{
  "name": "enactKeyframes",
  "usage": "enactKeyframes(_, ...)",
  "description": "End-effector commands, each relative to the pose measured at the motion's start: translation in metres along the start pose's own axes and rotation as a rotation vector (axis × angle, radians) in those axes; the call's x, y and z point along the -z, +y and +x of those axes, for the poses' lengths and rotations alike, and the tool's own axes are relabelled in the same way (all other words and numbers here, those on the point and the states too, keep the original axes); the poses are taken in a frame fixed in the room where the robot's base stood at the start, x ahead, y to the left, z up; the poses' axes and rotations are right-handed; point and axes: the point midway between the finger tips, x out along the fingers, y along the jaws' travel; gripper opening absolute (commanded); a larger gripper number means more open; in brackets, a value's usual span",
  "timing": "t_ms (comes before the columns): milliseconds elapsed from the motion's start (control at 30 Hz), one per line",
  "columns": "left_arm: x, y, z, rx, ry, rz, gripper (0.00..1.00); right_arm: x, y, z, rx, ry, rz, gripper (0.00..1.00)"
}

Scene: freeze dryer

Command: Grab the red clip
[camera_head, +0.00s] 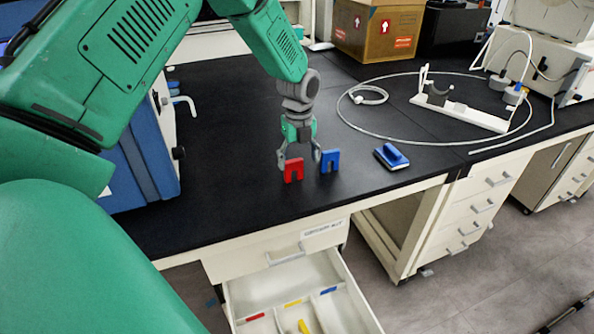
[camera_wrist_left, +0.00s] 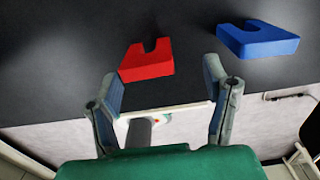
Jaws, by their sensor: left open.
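The red clip (camera_head: 293,171) stands on the black bench top near its front edge. It is a small U-shaped block with a notch, and it also shows in the left wrist view (camera_wrist_left: 146,64). My left gripper (camera_head: 299,160) is open and empty, just above and around the red clip in the head view. In the left wrist view its two fingers (camera_wrist_left: 166,90) are spread apart, and the red clip lies beyond the fingertips, nearer the left finger. I cannot tell if they touch. My right gripper is not in view.
A blue clip (camera_head: 330,161) stands close to the right of the red one. A blue block (camera_head: 391,156) lies further right. An open drawer (camera_head: 352,305) with coloured labels juts out below the bench. A white cable loop and stand (camera_head: 460,115) lie at right.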

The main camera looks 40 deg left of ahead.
Motion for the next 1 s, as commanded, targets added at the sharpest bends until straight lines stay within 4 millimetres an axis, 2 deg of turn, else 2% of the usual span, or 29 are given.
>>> enactKeyframes(400, -0.004, 0.006, 0.05, 0.0, 0.0, -0.002, 0.69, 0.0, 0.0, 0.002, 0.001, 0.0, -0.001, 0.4)
enactKeyframes(700, -0.001, 0.005, 0.052, 0.0, -0.003, -0.001, 0.69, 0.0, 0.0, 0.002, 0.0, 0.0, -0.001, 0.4)
enactKeyframes(800, -0.002, 0.005, 0.053, 0.001, -0.002, -0.002, 0.37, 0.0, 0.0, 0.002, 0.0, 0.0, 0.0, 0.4)
enactKeyframes(833, -0.003, 0.005, 0.053, 0.001, -0.001, -0.002, 0.32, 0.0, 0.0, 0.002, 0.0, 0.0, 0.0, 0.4)
enactKeyframes(1000, -0.004, 0.006, 0.054, 0.001, 0.0, -0.003, 0.33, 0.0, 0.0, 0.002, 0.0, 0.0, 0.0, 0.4)
